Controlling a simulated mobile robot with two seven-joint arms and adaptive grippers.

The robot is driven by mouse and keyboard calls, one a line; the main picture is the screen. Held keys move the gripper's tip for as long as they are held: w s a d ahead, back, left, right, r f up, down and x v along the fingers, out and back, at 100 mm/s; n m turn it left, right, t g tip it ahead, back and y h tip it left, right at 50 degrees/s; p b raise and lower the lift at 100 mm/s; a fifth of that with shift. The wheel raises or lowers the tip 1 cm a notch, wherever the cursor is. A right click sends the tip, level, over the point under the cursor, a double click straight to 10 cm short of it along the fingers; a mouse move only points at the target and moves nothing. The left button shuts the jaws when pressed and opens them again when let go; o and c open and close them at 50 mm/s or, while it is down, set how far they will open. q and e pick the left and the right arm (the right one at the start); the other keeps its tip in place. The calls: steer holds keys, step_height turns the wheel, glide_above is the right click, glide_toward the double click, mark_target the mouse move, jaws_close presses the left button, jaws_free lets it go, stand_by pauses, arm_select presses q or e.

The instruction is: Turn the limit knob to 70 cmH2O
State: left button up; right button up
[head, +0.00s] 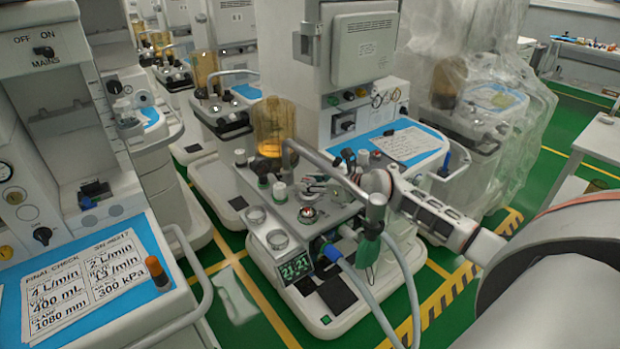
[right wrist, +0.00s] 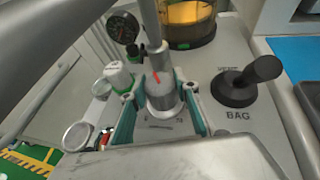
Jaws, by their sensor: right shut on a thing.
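The limit knob (right wrist: 160,96) is a grey round knob with a red mark on its top, standing on the machine's panel. It also shows small in the head view (head: 308,213). My right gripper (right wrist: 160,108) is shut on it, with one teal finger on each side. In the head view my right gripper (head: 318,193) reaches in from the right over the panel. A printed scale shows partly below the knob in the wrist view; its figures are too small to read surely. My left gripper is not in view.
A grey tube (right wrist: 149,22) rises right behind the knob. A black BAG/VENT lever (right wrist: 240,87) stands to its right, a white knob (right wrist: 118,76) and a gauge (right wrist: 122,27) to its left. Hoses (head: 362,290) hang in front. Another cart with a check card (head: 82,285) stands left.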

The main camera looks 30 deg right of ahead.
steer(key=o, duration=1.1)
steer(key=shift+w+d+r, duration=0.1)
steer(key=shift+d+r, duration=0.05)
steer(key=shift+r, duration=0.1)
steer(key=shift+c, duration=0.2)
steer(key=shift+o, duration=0.3)
steer(key=shift+f, duration=0.15)
steer(key=v, duration=1.2)
steer(key=shift+f, duration=0.1)
